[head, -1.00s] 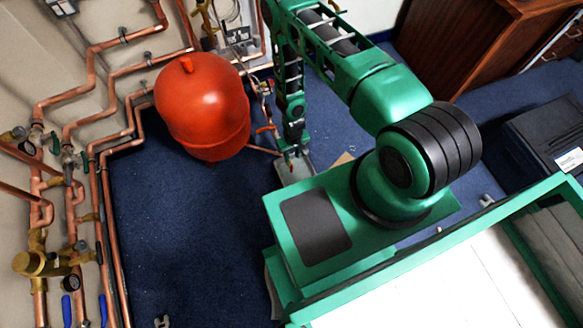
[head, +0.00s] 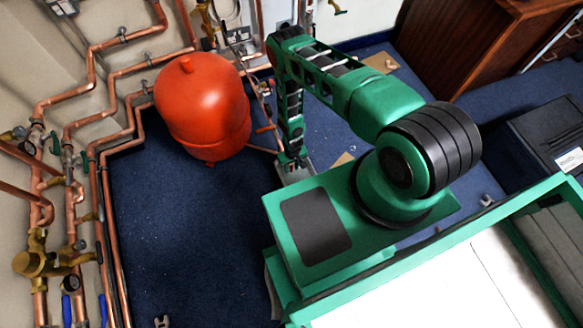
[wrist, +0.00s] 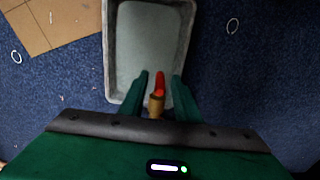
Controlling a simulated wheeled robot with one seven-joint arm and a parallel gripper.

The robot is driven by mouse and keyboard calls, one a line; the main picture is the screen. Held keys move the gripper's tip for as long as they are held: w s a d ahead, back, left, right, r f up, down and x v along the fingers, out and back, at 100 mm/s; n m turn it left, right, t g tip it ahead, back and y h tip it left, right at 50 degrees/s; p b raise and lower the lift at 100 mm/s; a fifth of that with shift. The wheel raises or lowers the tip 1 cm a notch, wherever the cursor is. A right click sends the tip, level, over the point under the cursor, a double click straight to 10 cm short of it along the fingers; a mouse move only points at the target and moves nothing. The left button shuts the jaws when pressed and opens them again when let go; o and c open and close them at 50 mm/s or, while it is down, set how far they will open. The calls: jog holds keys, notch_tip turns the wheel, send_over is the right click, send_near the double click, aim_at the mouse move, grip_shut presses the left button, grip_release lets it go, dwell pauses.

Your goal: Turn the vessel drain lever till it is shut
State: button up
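The red vessel (head: 203,105) stands near the wall corner in the head view. The drain lever (wrist: 159,82) is a short red handle on a brass valve (wrist: 156,105) in the wrist view. My gripper (wrist: 160,77) has its two green fingers apart, one on each side of the lever. Narrow gaps seem to show beside the lever, so it does not look gripped. In the head view my gripper (head: 291,160) is low, right of the vessel, and hides the lever.
A grey tray (wrist: 113,50) lies on the floor beneath the valve. Cardboard (wrist: 45,20) lies beside it. Copper pipes (head: 100,190) run along the left wall. A wooden cabinet (head: 455,45) stands at the back right. Blue carpet (head: 180,220) is clear in front of the vessel.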

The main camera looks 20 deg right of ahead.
jog(key=shift+f, duration=0.1)
grip_shut()
jog(key=shift+d+y, duration=0.15)
jog(key=shift+y, duration=0.15)
jog(key=shift+w+d+f+y, duration=0.1)
jog(key=shift+d+y, duration=0.05)
jog(key=shift+y, duration=1)
jog(key=shift+s+d+f+y, duration=0.1)
jog(key=shift+d+y, duration=0.1)
jog(key=shift+y, duration=0.9)
jog(key=shift+w+d+y, duration=0.1)
jog(key=shift+d+y, duration=0.05)
jog(key=shift+y, duration=1)
grip_release()
